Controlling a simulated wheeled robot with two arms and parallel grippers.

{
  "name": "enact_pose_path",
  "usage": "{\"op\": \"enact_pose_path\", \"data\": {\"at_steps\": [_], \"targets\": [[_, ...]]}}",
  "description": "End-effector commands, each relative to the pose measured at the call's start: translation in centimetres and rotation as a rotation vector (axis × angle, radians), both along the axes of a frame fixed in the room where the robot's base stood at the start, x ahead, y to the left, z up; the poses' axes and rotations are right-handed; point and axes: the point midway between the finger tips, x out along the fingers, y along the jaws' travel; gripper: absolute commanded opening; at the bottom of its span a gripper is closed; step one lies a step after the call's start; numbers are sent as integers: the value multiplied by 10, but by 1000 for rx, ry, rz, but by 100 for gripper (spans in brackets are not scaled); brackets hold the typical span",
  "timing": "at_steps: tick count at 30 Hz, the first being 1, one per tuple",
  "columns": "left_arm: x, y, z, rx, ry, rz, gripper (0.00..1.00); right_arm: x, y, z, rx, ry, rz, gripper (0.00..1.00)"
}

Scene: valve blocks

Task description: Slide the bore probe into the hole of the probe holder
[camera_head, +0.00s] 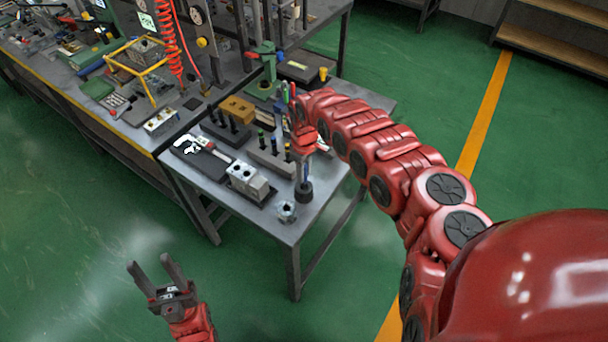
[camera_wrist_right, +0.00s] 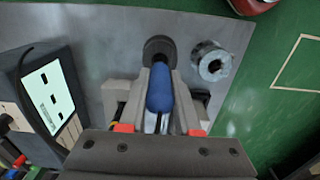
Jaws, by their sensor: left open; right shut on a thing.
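The bore probe's blue handle (camera_wrist_right: 160,90) is between the fingers of my right gripper (camera_wrist_right: 160,78), which is shut on it. In the head view my right gripper (camera_head: 303,163) is above the dark round probe holder (camera_head: 304,191) near the table's front corner. The holder also shows in the right wrist view (camera_wrist_right: 158,47), just beyond the handle's end. The probe's lower end and the holder's hole are hidden, so I cannot tell whether the tip is in the hole. My left gripper (camera_head: 153,262) is open and empty above the green floor, away from the table.
A metal nut-like ring (camera_head: 286,212) lies beside the holder, near the table edge. A silver block with holes (camera_head: 248,182) stands left of it. A dark mat with a white tool (camera_head: 195,147) lies farther left. A dark box with a pale panel (camera_wrist_right: 48,90) is close on the wrist view's left.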

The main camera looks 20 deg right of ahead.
Motion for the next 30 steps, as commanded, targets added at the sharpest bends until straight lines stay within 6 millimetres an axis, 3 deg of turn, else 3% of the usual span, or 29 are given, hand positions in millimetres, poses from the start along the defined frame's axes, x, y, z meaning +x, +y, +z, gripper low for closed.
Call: {"op": "enact_pose_path", "data": {"at_steps": [6, 7, 12, 23, 30], "targets": [[0, 0, -2, 0, 0, 0, 50, 0, 0, -3, -1, -1, 0, 0], [0, 0, -2, 0, 0, 0, 50, 0, 0, -2, 0, 0, -1, 35], [0, 0, -1, 0, 0, 0, 50, 0, 0, -1, -1, -1, -1, 61], [0, 0, 1, 0, 0, 0, 50, 1, -1, 4, -1, -2, 0, 61], [0, 0, -11, 0, 0, 0, 50, 2, -3, 32, -5, -5, -1, 61]]}}
